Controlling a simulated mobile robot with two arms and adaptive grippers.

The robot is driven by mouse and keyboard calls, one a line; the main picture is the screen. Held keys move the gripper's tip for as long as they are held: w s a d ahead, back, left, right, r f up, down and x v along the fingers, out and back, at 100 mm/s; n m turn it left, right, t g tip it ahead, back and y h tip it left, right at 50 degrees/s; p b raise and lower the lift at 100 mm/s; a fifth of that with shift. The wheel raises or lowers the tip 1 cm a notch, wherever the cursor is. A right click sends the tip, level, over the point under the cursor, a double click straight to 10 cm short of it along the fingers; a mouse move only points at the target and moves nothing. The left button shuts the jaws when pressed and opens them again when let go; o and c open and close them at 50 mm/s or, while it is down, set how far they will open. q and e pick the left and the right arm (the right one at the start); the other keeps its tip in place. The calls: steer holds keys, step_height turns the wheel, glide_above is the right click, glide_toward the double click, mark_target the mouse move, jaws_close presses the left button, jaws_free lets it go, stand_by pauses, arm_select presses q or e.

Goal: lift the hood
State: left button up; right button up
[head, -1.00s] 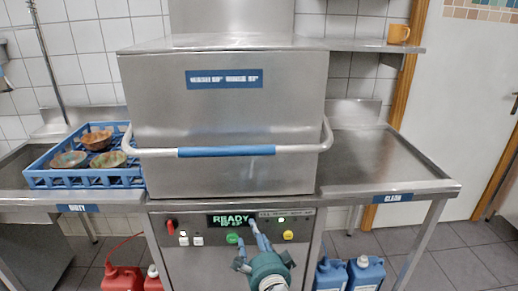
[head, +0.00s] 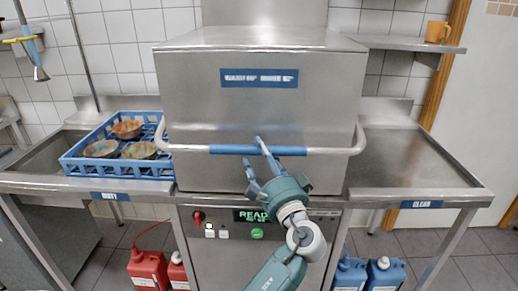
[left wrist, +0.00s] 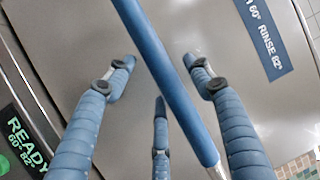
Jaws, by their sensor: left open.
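The hood (head: 260,115) is a large steel box over the dishwasher, down on its base, with a blue label on its front. Its bar handle (head: 192,149) runs across the front with a blue grip sleeve (head: 225,149) in the middle. My left gripper (head: 257,165) is at the sleeve, its fingers pointing up around it. In the left wrist view the blue sleeve (left wrist: 165,65) crosses between the open fingers (left wrist: 160,85); I cannot tell if any finger touches it. My right gripper is not in view.
A blue rack (head: 118,171) with several bowls stands on the left counter. The right counter (head: 410,165) is clear. A shelf (head: 395,43) with an orange mug (head: 436,31) is at the upper right. Red canisters (head: 148,270) and blue canisters (head: 384,274) stand on the floor.

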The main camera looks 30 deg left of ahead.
arm_select(q)
steer(key=shift+w+a+r, duration=0.1)
steer(key=shift+w+a, duration=0.3)
steer(key=shift+a, duration=0.15)
